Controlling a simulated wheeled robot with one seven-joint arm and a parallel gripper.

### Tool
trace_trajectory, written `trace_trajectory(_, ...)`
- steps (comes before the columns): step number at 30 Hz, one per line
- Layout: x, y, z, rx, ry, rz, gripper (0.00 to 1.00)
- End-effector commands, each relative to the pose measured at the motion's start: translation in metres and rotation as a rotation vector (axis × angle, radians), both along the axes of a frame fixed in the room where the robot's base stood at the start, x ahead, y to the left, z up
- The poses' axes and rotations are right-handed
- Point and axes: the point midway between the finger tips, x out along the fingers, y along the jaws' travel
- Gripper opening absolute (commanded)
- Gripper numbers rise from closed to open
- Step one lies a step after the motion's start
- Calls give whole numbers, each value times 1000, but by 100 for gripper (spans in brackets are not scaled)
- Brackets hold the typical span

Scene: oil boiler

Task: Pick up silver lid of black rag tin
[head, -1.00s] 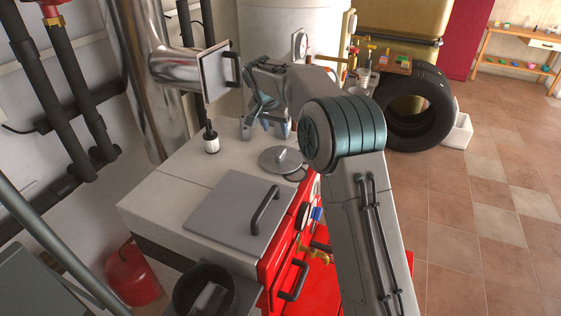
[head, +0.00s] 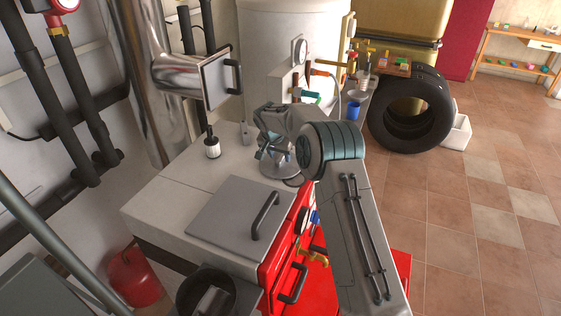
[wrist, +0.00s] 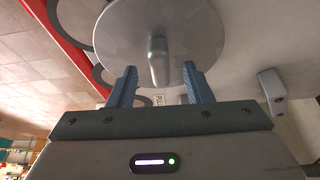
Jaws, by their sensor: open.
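The silver lid (head: 277,170) is a round disc with a raised handle, lying on the boiler's pale top near its right edge. My gripper (head: 275,155) is above it and partly hides it in the head view. In the wrist view the lid (wrist: 195,30) fills the upper middle. Its handle (wrist: 158,62) stands between the fingertips of my open gripper (wrist: 160,70), with a gap on each side. A black round tin (head: 205,293) stands at the front of the boiler, with something pale inside.
A grey hatch with a black handle (head: 240,215) lies in front of the lid. A brush with a white head (head: 212,148) stands to the left. A small grey block (head: 246,134) is behind. The red boiler front (head: 290,268) drops away at the right.

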Motion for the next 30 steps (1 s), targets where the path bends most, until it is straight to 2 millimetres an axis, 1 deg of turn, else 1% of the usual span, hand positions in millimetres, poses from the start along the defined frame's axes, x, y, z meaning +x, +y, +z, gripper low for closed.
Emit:
trace_trajectory(3, 5, -2, -11, -1, 0, -1, 45)
trace_trajectory(5, 6, -3, -14, 0, -1, -1, 45)
trace_trajectory(13, 7, -3, -17, 0, -2, -1, 45)
trace_trajectory(14, 7, -3, -17, 0, -2, -1, 37)
trace_trajectory(15, 7, -3, -17, 0, -2, -1, 26)
trace_trajectory(18, 7, -3, -17, 0, -1, -1, 0)
trace_trajectory(26, 7, -3, -17, 0, -2, -1, 0)
trace_trajectory(30, 7, -3, -13, -1, -2, 0, 0)
